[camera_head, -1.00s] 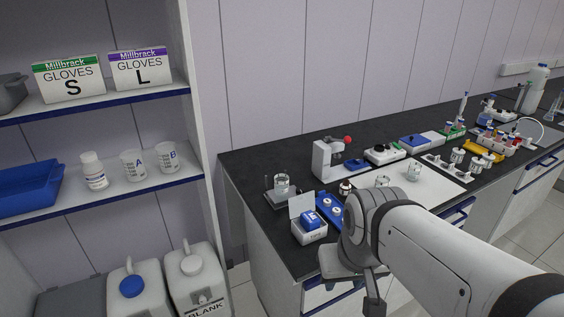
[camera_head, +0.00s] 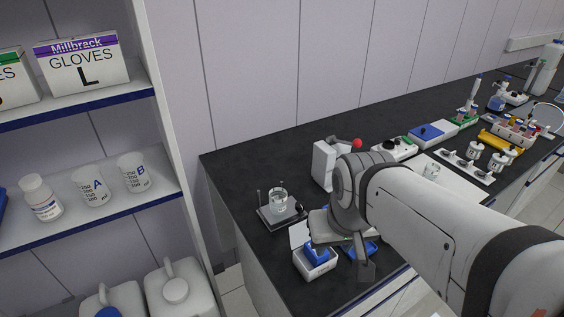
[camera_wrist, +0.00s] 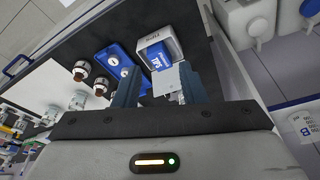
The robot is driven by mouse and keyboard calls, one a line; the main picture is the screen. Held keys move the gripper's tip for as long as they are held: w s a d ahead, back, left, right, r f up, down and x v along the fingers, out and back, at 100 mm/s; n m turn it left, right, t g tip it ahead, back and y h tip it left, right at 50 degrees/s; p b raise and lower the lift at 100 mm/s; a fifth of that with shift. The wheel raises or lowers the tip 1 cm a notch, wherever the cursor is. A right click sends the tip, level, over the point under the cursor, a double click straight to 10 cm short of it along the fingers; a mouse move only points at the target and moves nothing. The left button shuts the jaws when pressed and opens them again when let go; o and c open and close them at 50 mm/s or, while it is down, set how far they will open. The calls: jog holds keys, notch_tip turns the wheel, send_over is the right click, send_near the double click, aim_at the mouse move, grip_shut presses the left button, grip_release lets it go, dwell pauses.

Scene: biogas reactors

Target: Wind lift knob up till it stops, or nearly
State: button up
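A low dark platform (camera_head: 283,217) with thin upright rods stands at the left end of the bench, and a glass beaker (camera_head: 278,203) sits on it. It may be the lift, but I cannot make out a knob on it. My gripper (camera_head: 340,252) is over the bench's front edge, to the right of and nearer than the platform. In the wrist view my gripper (camera_wrist: 160,88) has its two fingers apart with nothing clearly held between them. The platform does not show clearly in the wrist view.
A white box (camera_head: 314,268) with blue contents lies beside my gripper; its pale flap shows between the fingers in the wrist view. A blue tray (camera_wrist: 114,62) is close by. A white stand (camera_head: 324,166) with a red ball (camera_head: 358,143) is behind. Shelves (camera_head: 150,200) stand left.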

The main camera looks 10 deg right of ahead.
jog(key=w+r+n+p, duration=0.2)
jog(key=w+n, duration=0.4)
jog(key=w, duration=0.1)
jog(key=n+g+p, duration=0.3)
jog(key=n+p, duration=0.2)
jog(key=n, duration=1.5)
send_near(301, 204)
jog(key=shift+s+f, duration=0.15)
jog(key=shift+s, duration=0.1)
jog(key=shift+w+f, duration=0.1)
jog(key=shift+f, duration=0.2)
notch_tip(301, 204, down, 8)
jog(key=shift+w+r+p, duration=0.1)
jog(key=shift+r+p, duration=0.1)
jog(key=shift+p, duration=0.75)
jog(key=shift+c, duration=0.4)
